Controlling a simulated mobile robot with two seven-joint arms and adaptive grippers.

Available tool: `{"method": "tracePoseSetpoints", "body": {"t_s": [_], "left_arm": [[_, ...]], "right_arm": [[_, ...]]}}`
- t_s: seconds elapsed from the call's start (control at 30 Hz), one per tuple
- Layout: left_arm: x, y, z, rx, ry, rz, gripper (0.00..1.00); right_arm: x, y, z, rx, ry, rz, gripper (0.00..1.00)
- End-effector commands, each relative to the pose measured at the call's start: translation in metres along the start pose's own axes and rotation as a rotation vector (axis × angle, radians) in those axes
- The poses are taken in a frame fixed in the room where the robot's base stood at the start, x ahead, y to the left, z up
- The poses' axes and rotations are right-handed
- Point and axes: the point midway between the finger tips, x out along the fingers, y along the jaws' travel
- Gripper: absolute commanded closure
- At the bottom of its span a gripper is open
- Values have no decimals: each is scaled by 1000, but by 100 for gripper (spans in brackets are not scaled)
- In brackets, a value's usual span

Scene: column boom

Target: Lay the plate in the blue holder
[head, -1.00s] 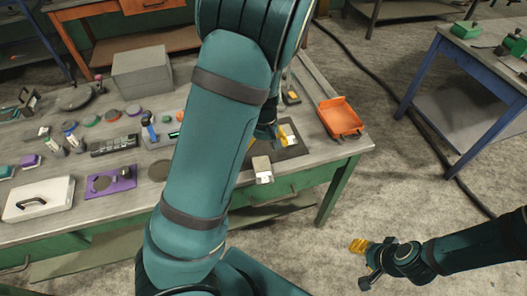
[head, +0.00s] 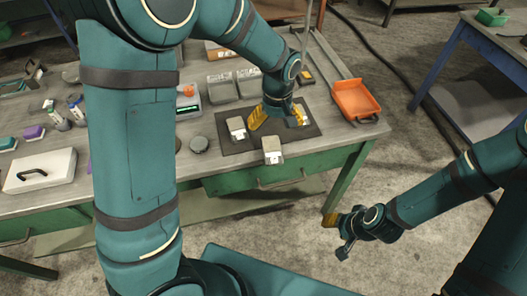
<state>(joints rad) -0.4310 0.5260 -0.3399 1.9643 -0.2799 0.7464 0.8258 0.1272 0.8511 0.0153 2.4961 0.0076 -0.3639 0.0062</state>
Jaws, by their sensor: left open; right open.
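I cannot make out a blue holder, and I cannot tell which thing is the plate. My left gripper (head: 262,117), with yellow fingers, is low over a dark mat, between small grey blocks with white labels. My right gripper (head: 330,219) is open and empty, off the bench's front right. My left arm hides part of the bench.
The dark mat (head: 310,131) lies near the bench's right end. An orange tray (head: 355,99) is at the right edge. Grey bins (head: 222,88) and a device with a green display (head: 187,103) stand behind. A white case (head: 39,171) lies at left.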

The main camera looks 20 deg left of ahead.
Motion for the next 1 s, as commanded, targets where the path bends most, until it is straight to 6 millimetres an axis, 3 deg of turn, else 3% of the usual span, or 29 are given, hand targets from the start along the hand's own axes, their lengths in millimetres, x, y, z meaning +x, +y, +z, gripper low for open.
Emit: {"method": "tracePoseSetpoints", "body": {"t_s": [0.3, 0.67, 1.0], "left_arm": [[60, -1, 1, 0, -4, -3, 4], [84, -2, 0, -1, -5, -3, 4], [127, -4, -3, 2, -3, -2, 4]], "right_arm": [[10, 4, 4, -3, -9, -1, 53], [13, 5, 6, -4, -12, -2, 53], [20, 8, 9, -6, -19, -2, 53]]}}
